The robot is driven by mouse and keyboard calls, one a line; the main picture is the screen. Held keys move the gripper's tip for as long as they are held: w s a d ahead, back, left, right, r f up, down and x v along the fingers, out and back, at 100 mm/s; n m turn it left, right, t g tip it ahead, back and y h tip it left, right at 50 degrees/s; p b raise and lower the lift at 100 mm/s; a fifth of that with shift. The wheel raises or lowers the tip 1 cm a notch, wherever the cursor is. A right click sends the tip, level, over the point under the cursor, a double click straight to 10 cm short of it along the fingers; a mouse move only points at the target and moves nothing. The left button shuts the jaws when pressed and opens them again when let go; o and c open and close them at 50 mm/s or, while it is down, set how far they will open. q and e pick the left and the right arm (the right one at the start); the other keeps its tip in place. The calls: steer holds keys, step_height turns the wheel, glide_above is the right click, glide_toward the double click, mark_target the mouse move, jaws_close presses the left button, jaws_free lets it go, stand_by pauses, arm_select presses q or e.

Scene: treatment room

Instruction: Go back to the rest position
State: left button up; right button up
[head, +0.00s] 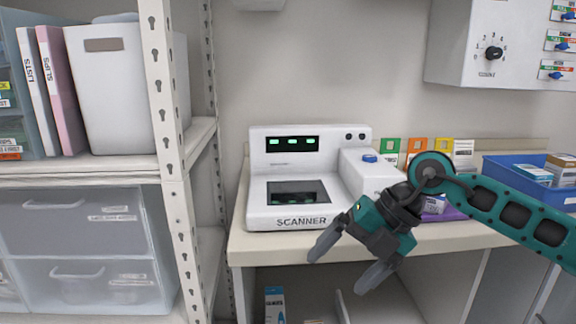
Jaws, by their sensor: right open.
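My right gripper (345,262) is open and empty, with its two grey fingers apart and pointing down and to the left. It is in front of the counter's front edge, just right of the white scanner (258,208). My teal right arm comes in from the right edge and covers part of the counter behind it. My left gripper is not in view.
The counter (250,245) carries the scanner, a purple item (450,214) partly hidden by my arm, and a blue bin (515,172) with boxes. A shelf post (165,120) stands at left, by shelves with binders and drawers. A control box (470,45) hangs above right.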

steer(key=s+a+r+m+t+y, duration=0.25)
steer(key=s+a+m+y, duration=0.4)
steer(key=a+y, duration=0.65)
steer(key=w+d+f+m+t+h, duration=0.3)
steer(key=d+f+m+t+h, duration=0.75)
steer(key=m+t, duration=0.55)
steer(key=s+d+f+m+g+h, duration=0.35)
steer(key=s+f, duration=0.25)
steer(key=f, duration=0.3)
steer(key=s+d+f+m+g+h, duration=0.3)
steer(key=s+d+f+m+g, duration=0.15)
steer(key=f, duration=0.45)
arm_select(q)
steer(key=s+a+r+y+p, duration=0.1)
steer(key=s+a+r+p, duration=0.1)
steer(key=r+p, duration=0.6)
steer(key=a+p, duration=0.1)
steer(key=p, duration=0.4)
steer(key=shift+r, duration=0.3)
arm_select(e)
steer(key=s+d+r+m+h, duration=0.1)
steer(key=s+d+r, duration=0.2)
steer(key=r, duration=0.5)
steer(key=shift+s+d+r, duration=0.15)
steer(key=shift+s, duration=0.1)
